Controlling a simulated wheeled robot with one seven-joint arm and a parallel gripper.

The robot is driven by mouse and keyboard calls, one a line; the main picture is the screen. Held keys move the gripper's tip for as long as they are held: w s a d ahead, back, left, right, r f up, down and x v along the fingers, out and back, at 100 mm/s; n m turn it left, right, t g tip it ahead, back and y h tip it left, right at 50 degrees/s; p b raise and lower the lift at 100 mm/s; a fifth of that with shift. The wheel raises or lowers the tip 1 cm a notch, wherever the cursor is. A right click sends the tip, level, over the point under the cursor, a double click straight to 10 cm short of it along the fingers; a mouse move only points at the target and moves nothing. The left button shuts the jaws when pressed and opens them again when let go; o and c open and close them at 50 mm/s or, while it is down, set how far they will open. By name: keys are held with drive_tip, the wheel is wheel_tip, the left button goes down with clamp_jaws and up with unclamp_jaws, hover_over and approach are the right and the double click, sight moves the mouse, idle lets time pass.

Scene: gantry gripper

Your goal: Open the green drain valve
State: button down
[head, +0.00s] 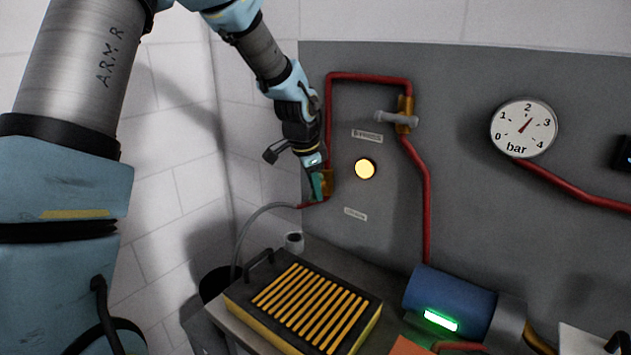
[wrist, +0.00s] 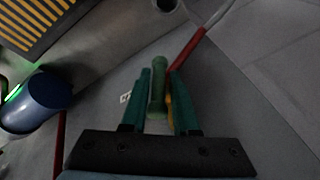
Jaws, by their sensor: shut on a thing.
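The green drain valve handle (wrist: 157,88) stands between my two teal fingers in the wrist view. My gripper (wrist: 161,76) is shut on this handle, which reaches a little past the fingertips. The valve's orange body (head: 327,184) shows in the head view on the red pipe at the panel's left edge. There my gripper (head: 318,188) comes down from above and hides most of the green handle. How far the handle is turned I cannot tell.
A grey-handled valve (head: 397,120) sits up to the right on the red pipe. A lit yellow lamp (head: 365,168) and a pressure gauge (head: 524,127) are on the panel. Below stand a slatted yellow-black box (head: 302,307) and a blue cylinder (head: 450,300). A grey hose (head: 258,219) hangs left.

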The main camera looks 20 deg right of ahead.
drive_tip(key=shift+f+g+h, duration=0.1)
drive_tip(key=shift+g+h, duration=0.4)
drive_tip(key=shift+g, duration=0.6)
drive_tip(key=shift+s+g, duration=0.1)
drive_tip(key=shift+g, duration=0.2)
drive_tip(key=c, duration=0.8)
unclamp_jaws()
drive_tip(key=shift+d, duration=0.1)
drive_tip(key=shift+o, duration=0.2)
drive_tip(key=shift+a+r, duration=0.25)
drive_tip(key=shift+r, duration=0.2)
drive_tip(key=b+v, duration=0.3)
drive_tip(key=v, duration=0.6)
drive_tip(key=shift+a+r, duration=0.3)
drive_tip(key=shift+r, duration=0.05)
